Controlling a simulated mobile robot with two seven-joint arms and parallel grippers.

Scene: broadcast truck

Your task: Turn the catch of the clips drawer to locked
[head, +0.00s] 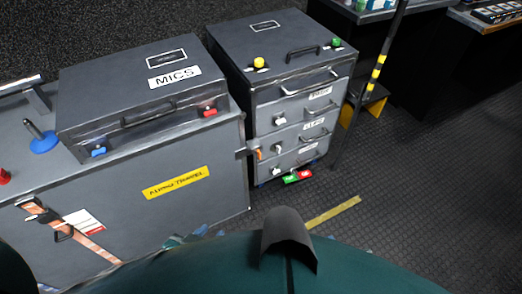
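The grey drawer cabinet (262,100) stands at the upper middle of the head view. Its front has stacked drawers with bar handles and white labels. The middle label (313,125) seems to read CLIPS, but it is small. A white catch (278,148) sits at the left of that drawer front, and another white catch (280,121) sits above it. Which way each catch is turned is too small to tell. Green (290,178) and red (305,174) tags show low on the front. I make out no fingers of either gripper.
A grey MICS case (140,95) lies on a large grey case (130,200) at left. A grey bar with an orange piece (258,153) shows beside the drawers. A striped post (376,75) stands right of the cabinet. The dark floor (420,200) at right is clear.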

